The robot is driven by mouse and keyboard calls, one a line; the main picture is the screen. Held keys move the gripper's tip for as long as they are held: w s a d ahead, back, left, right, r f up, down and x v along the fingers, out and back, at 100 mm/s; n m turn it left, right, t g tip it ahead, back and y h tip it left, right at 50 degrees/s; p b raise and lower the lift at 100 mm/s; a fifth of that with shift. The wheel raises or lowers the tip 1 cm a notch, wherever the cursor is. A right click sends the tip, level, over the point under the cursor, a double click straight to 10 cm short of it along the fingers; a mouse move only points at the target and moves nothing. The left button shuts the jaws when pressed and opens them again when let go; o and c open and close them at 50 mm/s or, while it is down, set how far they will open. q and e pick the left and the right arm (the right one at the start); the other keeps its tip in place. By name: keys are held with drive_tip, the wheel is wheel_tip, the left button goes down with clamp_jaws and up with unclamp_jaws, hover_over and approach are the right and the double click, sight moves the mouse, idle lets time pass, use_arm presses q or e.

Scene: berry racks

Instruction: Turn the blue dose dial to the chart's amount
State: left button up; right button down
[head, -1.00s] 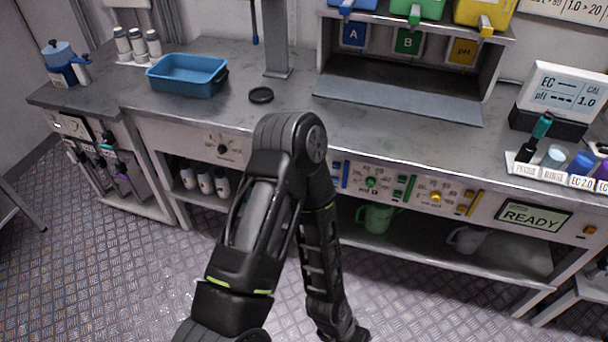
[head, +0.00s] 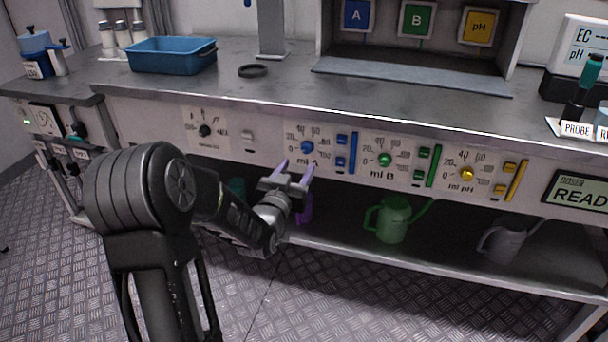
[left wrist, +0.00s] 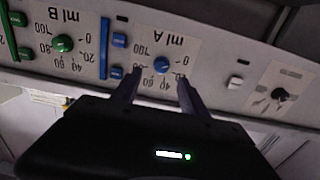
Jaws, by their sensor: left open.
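The blue dose dial (head: 307,147) sits on the bench's front panel, on a plate with a printed scale marked "ml A". In the left wrist view the blue dial (left wrist: 162,64) shows upside down, just beyond and between the fingertips. My left gripper (head: 294,172) is open and empty, a little below and in front of the dial, apart from it. Its two fingers (left wrist: 158,84) show in the left wrist view with a gap between them. My right gripper is not in view. No dose chart with a readable amount shows in these frames.
Blue buttons and a blue bar (head: 353,152) are right of the dial. A green dial (head: 385,160) and a yellow dial (head: 467,174) sit further right. A black selector knob (head: 205,130) is at left. A green jug (head: 392,218) stands on the shelf below.

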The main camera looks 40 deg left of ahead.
sight(305, 149)
use_arm(q)
drive_tip(key=shift+a+r, duration=0.2)
drive_tip(key=shift+r, duration=0.1)
drive_tip(key=x, duration=0.7)
drive_tip(key=shift+w+a, duration=0.1)
drive_tip(key=shift+w, duration=0.25)
drive_tip(key=shift+c, duration=0.4)
clamp_jaws()
